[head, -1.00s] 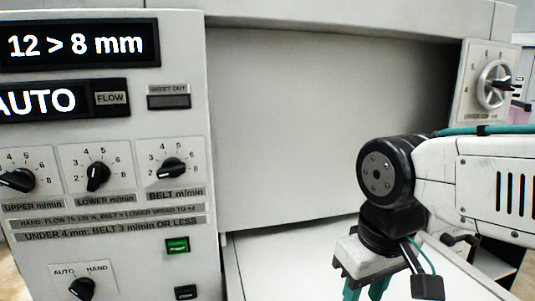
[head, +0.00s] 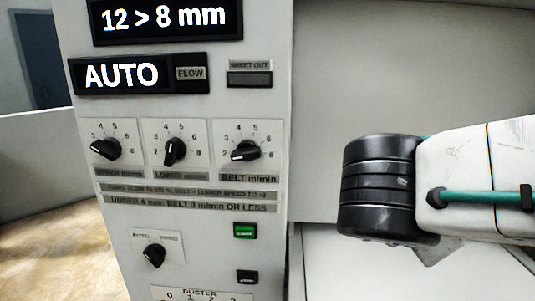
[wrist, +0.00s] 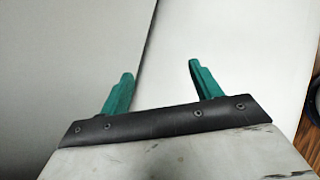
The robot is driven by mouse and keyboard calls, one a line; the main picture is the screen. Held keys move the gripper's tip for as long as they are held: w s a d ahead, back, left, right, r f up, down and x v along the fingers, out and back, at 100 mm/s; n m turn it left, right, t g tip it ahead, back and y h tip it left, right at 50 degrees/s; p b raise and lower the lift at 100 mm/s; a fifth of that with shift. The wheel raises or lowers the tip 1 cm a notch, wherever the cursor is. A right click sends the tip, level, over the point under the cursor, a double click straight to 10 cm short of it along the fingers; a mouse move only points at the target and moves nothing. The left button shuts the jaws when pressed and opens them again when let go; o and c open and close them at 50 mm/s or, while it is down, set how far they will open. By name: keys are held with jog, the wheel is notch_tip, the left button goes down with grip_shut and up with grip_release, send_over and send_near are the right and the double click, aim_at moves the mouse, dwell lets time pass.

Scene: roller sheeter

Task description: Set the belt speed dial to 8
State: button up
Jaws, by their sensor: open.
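The belt speed dial (head: 244,151), labelled BELT m/min, is the rightmost of three black knobs in a row on the white control panel. Its pointer lies toward the lower left, near the 2 on its scale. In the wrist view my gripper (wrist: 160,80) has its two green fingers spread apart, with nothing between them. In the head view the gripper's fingers are hidden behind my black wrist joint, which is to the right of the dial and clear of it. The dial does not show in the wrist view.
The upper (head: 106,148) and lower (head: 174,151) dials sit left of the belt dial. Below are a green button (head: 244,231), a black button (head: 247,277) and the AUTO/HAND knob (head: 154,254). The display (head: 122,75) reads AUTO. The space before the belt dial is clear.

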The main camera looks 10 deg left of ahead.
jog(key=a+r+n+t+y, duration=0.1)
jog(key=a+r+n+t, duration=0.1)
jog(key=a+n, duration=0.3)
jog(key=a+r+n+t+y, duration=0.1)
jog(key=a+r+n+t, duration=0.15)
jog(key=a, duration=0.35)
jog(key=n+t+y, duration=0.5)
jog(key=n+y, duration=0.2)
jog(key=n, duration=0.2)
send_near(245, 155)
jog(key=w, duration=0.7)
jog(key=w+a, duration=0.1)
jog(key=w, duration=0.1)
jog(key=shift+w, duration=0.35)
jog(key=c, duration=1)
jog(key=shift+a, duration=0.25)
jog(key=shift+d, duration=0.2)
